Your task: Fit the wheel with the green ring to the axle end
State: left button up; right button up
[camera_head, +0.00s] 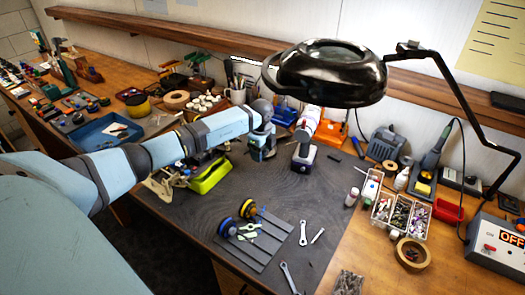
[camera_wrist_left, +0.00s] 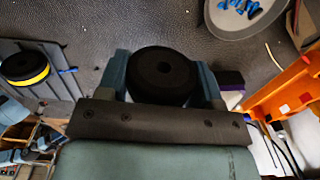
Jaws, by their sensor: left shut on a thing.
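My left gripper (camera_head: 262,152) is over the back middle of the dark work mat. In the left wrist view, the left gripper (camera_wrist_left: 163,88) is shut on a black wheel (camera_wrist_left: 163,72), which sits between its two fingers. No green ring shows on the visible face of this wheel. A wheel with a yellow ring (camera_head: 248,208) and a wheel with a blue ring (camera_head: 227,227) rest on a grey ridged tray (camera_head: 258,257). A lime-green body (camera_head: 210,174) lies left of the gripper, with parts beside it. I cannot make out the axle end. My right gripper is not in view.
A magnifier lamp (camera_head: 330,75) overhangs the bench. A purple-based stand (camera_head: 303,160) is just right of the gripper. Parts boxes (camera_head: 390,212) and a soldering station (camera_head: 425,180) fill the right. Mid-mat is fairly clear.

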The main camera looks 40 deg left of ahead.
pick_arm(q)
jog(key=shift+a, duration=0.15)
jog(key=shift+a, duration=0.2)
jog(key=shift+s+a+b, duration=0.15)
jog(key=shift+a+b, duration=0.05)
jog(key=shift+a, duration=1)
jog(key=shift+s+a+b, duration=0.1)
jog(key=shift+a+b, duration=0.05)
jog(key=shift+a, duration=1.3)
jog(key=shift+p, duration=0.35)
jog(key=shift+s+a+b, duration=0.2)
jog(key=shift+a+b, duration=0.1)
jog(key=shift+a, duration=1.2)
jog(key=o, duration=1)
